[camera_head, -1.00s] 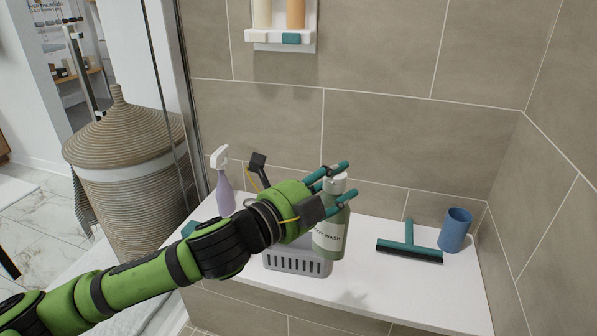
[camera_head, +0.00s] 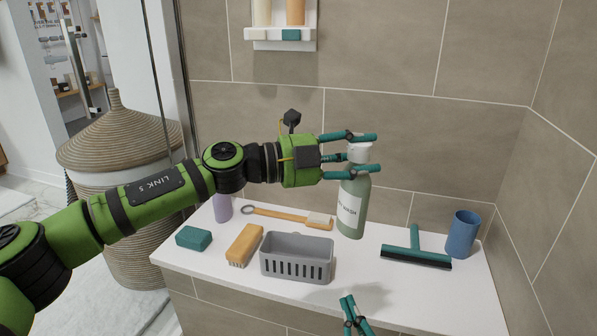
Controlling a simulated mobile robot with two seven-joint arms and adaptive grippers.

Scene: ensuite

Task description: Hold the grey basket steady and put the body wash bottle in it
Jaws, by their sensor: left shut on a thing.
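The body wash bottle (camera_head: 351,210) is green with a pale label and white top, roughly upright behind and right of the basket. My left gripper (camera_head: 362,157) is shut on its upper part, coming in from the left. I cannot tell whether its base touches the ledge. The grey basket (camera_head: 296,246) is slotted, stands on the white ledge near the front and looks empty. My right gripper (camera_head: 352,305) shows only its teal fingers at the bottom edge, in front of the basket's right end and apart from it; its opening is unclear.
On the ledge (camera_head: 447,301) stand a teal block (camera_head: 194,238), an orange brush (camera_head: 244,244), a long-handled brush (camera_head: 285,214), a purple bottle (camera_head: 222,208), a teal squeegee (camera_head: 416,254) and a blue cup (camera_head: 462,234). A tiled wall rises behind.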

